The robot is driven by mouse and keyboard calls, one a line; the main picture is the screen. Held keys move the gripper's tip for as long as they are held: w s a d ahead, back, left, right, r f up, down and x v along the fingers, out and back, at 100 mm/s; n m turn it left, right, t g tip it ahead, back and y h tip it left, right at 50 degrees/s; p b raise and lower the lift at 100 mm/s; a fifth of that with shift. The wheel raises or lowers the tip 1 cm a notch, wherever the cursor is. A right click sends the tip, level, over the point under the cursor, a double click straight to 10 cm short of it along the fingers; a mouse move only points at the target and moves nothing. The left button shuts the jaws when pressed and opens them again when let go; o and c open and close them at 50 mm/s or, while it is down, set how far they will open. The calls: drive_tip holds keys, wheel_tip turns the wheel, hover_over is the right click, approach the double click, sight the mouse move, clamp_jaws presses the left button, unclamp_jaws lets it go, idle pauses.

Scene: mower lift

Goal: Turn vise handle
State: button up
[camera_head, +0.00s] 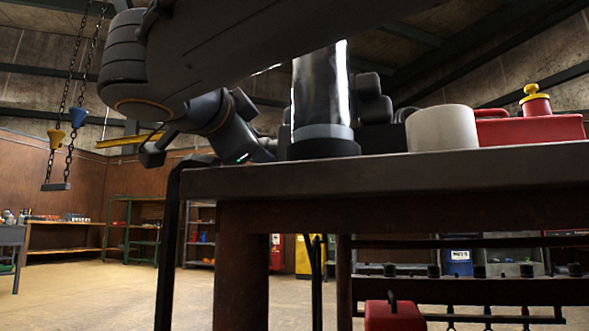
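My arm crosses the top of the view as a large dark link, and its smaller wrist joints hang beyond the left end of the workbench (400,172). The fingers of my gripper cannot be made out among these dark parts, so its opening is unclear. I cannot clearly identify the vise or its handle. Dark rounded shapes (374,108) stand on the bench behind a shiny dark cylinder, partly hidden, and I cannot tell whether they belong to the vise.
A pale round container (441,129) and a red can with a yellow cap (532,126) stand on the bench's right. A red toolbox (394,314) is below. Chains with hooks (78,117) hang at left. The floor (110,292) at left is open.

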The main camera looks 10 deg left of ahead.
drive_tip(key=shift+f+b, duration=0.3)
drive_tip(key=shift+b, duration=0.05)
idle(0.3)
drive_tip(key=o, duration=1)
drive_tip(key=shift+r, duration=0.2)
drive_tip(key=shift+r, duration=0.1)
drive_tip(key=p, duration=0.3)
drive_tip(key=shift+r+p, duration=0.3)
drive_tip(key=shift+p, duration=0.1)
drive_tip(key=g+p, duration=0.2)
drive_tip(key=p, duration=0.5)
drive_tip(key=g+p, duration=0.2)
drive_tip(key=p, duration=0.6)
drive_tip(key=shift+r, duration=0.4)
drive_tip(key=g+p, duration=0.1)
drive_tip(key=p, duration=0.7)
drive_tip(key=g+p, duration=0.2)
drive_tip(key=p, duration=0.6)
drive_tip(key=shift+w+r+g, duration=0.15)
drive_tip(key=shift+r+g, duration=0.15)
drive_tip(key=shift+r, duration=0.05)
drive_tip(key=g+p, duration=0.1)
drive_tip(key=p, duration=0.4)
drive_tip(key=g+p, duration=0.1)
drive_tip(key=p, duration=0.4)
drive_tip(key=g+p, duration=0.1)
drive_tip(key=p, duration=0.5)
drive_tip(key=shift+w+r+m+y, duration=0.3)
